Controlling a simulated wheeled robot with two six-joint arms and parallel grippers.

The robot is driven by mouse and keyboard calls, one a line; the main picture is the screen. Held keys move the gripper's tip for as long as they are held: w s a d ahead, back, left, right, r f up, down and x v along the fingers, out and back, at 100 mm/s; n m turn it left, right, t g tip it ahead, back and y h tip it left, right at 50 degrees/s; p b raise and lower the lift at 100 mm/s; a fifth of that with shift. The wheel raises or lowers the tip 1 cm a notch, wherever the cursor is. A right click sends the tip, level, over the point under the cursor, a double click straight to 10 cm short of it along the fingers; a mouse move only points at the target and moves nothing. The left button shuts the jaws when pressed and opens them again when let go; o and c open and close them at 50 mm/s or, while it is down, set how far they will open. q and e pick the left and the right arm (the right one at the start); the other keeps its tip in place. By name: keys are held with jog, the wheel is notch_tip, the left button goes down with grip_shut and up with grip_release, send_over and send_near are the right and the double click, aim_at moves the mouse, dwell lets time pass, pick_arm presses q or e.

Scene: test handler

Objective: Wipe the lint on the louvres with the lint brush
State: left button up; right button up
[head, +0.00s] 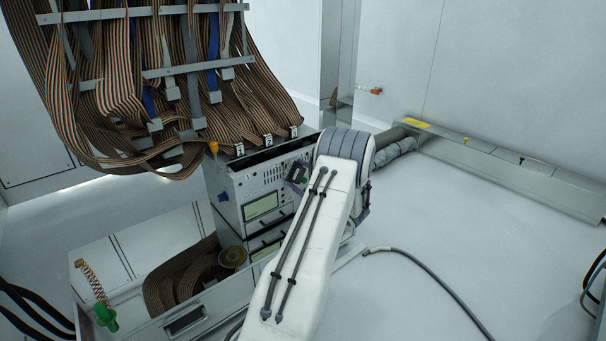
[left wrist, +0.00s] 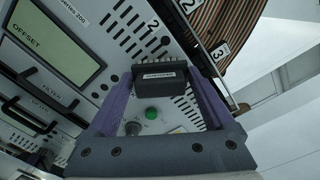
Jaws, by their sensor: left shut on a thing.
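The louvres are dark slots in the pale front panel of an instrument. They show small in the head view (head: 272,176) and larger in the left wrist view (left wrist: 129,20). My left gripper (head: 297,174), with purple fingers in the left wrist view (left wrist: 161,82), is shut on a dark block with a white label, which looks like the lint brush (left wrist: 160,73). The brush is in front of the panel, over part of the slots; I cannot tell whether it touches. I cannot make out lint on the slots. My right gripper is not in view.
Ribbon cables (head: 120,100) hang above the instrument, with numbered tags (head: 268,140) at its top edge. A display (head: 262,206) is on its front. An open drawer (head: 190,318) holding coiled ribbon cable (head: 180,278) is below. The floor (head: 460,240) at right is mostly clear.

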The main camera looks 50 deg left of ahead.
pick_arm(q)
jog(key=shift+s+a, duration=0.2)
jog(key=shift+s, duration=1.7)
jog(key=d, duration=0.6)
jog(key=shift+s+p, duration=0.2)
jog(key=shift+p, duration=0.15)
jog(key=shift+d, duration=0.1)
jog(key=shift+s+d, duration=0.15)
jog(key=shift+d, duration=1.3)
